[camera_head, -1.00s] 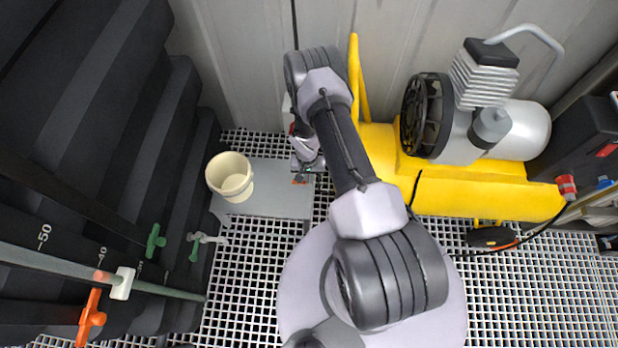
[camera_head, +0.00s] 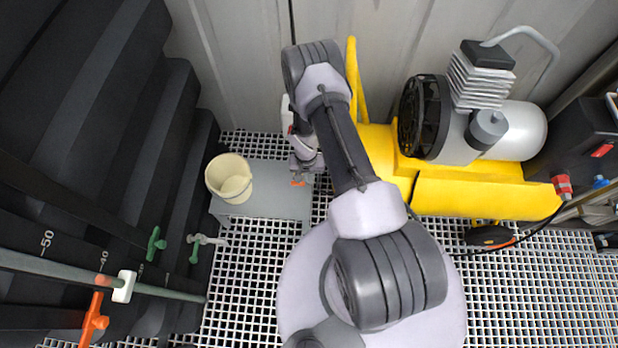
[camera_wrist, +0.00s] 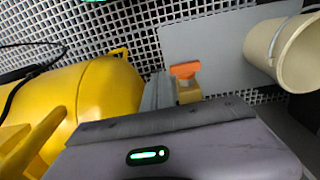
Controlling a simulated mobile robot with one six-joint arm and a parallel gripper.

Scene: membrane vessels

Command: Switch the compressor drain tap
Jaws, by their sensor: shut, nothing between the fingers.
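The compressor (camera_head: 510,130) has a black fan and a silver tank and stands on a yellow base at the right. A small tap with an orange handle (camera_head: 298,183) shows just below my gripper (camera_head: 302,170), beside the yellow body's left end. In the wrist view the orange handle (camera_wrist: 185,69) sits on a brass-coloured body, just beyond my gripper's grey housing. My gripper is shut and empty, close to the tap. The fingertips are mostly hidden, and I cannot tell whether they touch the handle.
A cream bucket (camera_head: 229,178) stands on a grey plate (camera_head: 275,200) left of the tap. Black stepped blocks with a pipe and green and orange valves fill the left side. The wall is close behind my arm. White grating (camera_head: 245,270) covers the floor.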

